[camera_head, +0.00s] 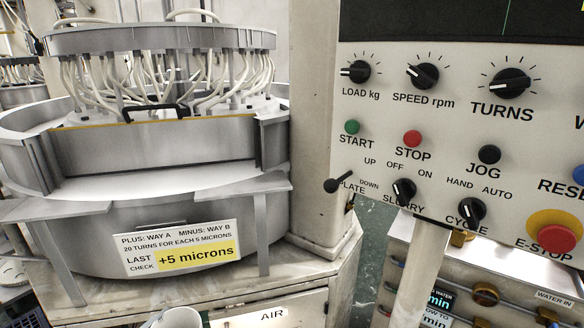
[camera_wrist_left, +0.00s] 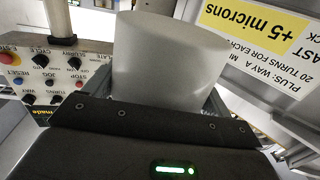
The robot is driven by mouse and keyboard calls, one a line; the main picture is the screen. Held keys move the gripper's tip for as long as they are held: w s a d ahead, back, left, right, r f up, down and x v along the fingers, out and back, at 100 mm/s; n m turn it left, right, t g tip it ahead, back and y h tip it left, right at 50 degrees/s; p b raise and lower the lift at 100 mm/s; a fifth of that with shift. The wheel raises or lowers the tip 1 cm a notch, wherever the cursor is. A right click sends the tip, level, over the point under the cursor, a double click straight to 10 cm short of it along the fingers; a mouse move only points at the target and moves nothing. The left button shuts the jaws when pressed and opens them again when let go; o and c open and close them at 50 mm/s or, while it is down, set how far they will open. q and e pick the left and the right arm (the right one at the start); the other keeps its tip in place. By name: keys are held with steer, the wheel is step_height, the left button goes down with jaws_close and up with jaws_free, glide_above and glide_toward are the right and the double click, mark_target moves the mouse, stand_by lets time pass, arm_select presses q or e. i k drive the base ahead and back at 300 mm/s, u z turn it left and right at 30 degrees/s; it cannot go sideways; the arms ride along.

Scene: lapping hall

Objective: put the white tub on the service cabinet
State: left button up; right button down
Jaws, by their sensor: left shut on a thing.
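The white tub (camera_wrist_left: 170,60) fills the upper middle of the left wrist view. My left gripper (camera_wrist_left: 165,102) is shut on it, with the tub between its fingers. In the head view a piece of a white rim (camera_head: 165,319), which looks like the tub, shows at the bottom edge; the gripper cannot be made out there. A cabinet (camera_head: 484,254) with valves, gauges and a WATER IN label stands at lower right under the control panel and looks like the service cabinet. Its pale top is partly hidden by the panel and its post. My right gripper is not in view.
The lapping machine (camera_head: 110,235) fills the left, with many hoses and a +5 microns sign (camera_head: 182,252). The control panel (camera_head: 450,140) with knobs and an E-stop (camera_head: 553,238) overhangs the right-hand cabinet. Its post (camera_head: 410,275) stands in front of the cabinet.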

mark_target(406, 230)
steer(key=u, duration=1.4)
steer(key=i, duration=0.8)
steer(key=z, duration=3.8)
steer(key=i, duration=0.5)
